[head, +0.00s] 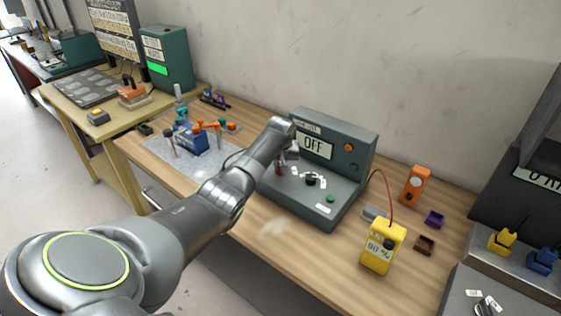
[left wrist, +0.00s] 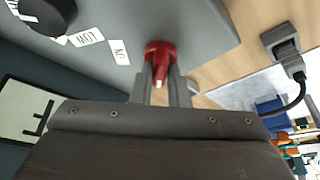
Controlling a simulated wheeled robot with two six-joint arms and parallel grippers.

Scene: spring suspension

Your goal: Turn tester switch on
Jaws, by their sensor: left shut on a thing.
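The tester (head: 345,190) is a dark grey-green console on the wooden bench, and its display (head: 314,145) reads OFF. In the left wrist view a red switch (left wrist: 159,50) with a pale tip stands on the tester's grey panel (left wrist: 185,25), beside the label ON. My left gripper (head: 285,160) reaches over the left part of the panel. In the left wrist view its two fingers (left wrist: 161,80) are shut on the red switch, one on each side. My right gripper is not in view.
The panel also has a black knob (head: 311,180) and a green button (head: 331,198). A yellow meter (head: 383,248) reading 80 % stands to the right, with a red lead. An orange device (head: 415,186) stands behind it. A blue vise-like block (head: 190,139) sits on a grey mat to the left.

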